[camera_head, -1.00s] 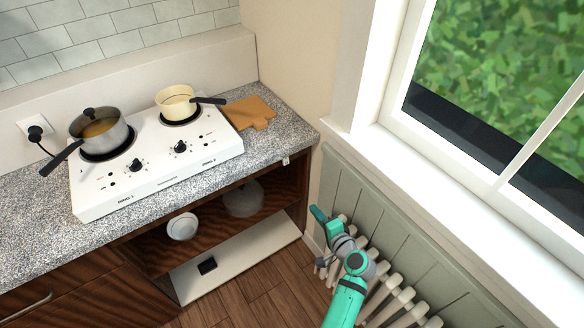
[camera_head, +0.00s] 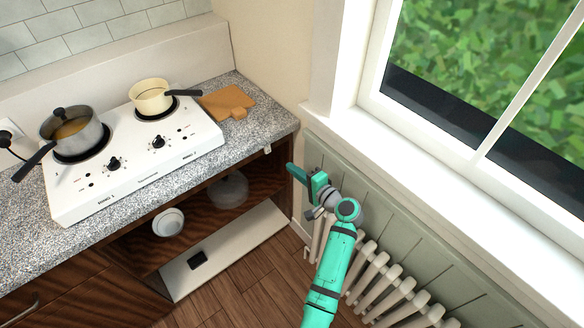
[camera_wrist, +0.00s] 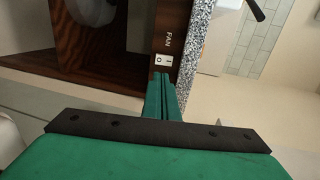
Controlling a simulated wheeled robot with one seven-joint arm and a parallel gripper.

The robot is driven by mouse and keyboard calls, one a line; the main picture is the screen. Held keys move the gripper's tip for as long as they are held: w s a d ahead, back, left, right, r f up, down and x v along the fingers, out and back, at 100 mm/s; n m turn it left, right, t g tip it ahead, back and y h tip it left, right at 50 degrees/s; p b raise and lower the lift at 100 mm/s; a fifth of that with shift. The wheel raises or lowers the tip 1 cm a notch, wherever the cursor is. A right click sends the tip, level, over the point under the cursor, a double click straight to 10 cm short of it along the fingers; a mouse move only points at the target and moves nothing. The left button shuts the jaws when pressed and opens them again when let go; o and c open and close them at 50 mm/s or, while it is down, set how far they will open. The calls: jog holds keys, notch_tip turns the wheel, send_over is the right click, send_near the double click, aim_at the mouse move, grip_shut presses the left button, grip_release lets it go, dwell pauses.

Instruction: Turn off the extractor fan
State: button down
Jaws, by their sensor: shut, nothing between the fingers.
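The fan switch (camera_wrist: 163,60) is a small white rocker under the word FAN on the wooden front strip below the counter, in the wrist view. Its on or off position is too small to tell. A small pale patch (camera_head: 267,149) just under the counter edge in the head view appears to be the same switch. My gripper (camera_wrist: 162,78) is shut and empty, its green fingers pointing at the strip just below the switch in the wrist view. I cannot tell whether they touch it. In the head view my gripper (camera_head: 290,168) is right of the cabinet's end, in front of the radiator panel.
A white hob (camera_head: 140,165) with a steel pot (camera_head: 72,136) and a cream pan (camera_head: 151,97) stands on the speckled counter. The radiator (camera_head: 385,285) and window sill (camera_head: 400,140) are close on the right.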

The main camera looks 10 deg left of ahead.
send_near(269, 151)
jog(key=x, duration=0.5)
jog(key=shift+s+a+r, duration=0.1)
jog(key=shift+a, duration=0.1)
jog(key=shift+w+a, duration=0.4)
jog(key=shift+w, duration=0.05)
jog(key=shift+w, duration=0.1)
jog(key=shift+w+a+f, duration=0.1)
jog(key=shift+a+f, duration=0.05)
jog(key=shift+f, duration=0.15)
jog(key=shift+a, duration=0.15)
jog(key=shift+d+f, duration=0.15)
jog(key=shift+d, duration=0.25)
jog(key=s+d+f, duration=0.2)
jog(key=s+d, duration=0.6)
jog(key=d, duration=0.2)
jog(key=shift+s+d+f, duration=0.2)
jog(key=shift+s+d, duration=0.1)
jog(key=shift+d, duration=0.1)
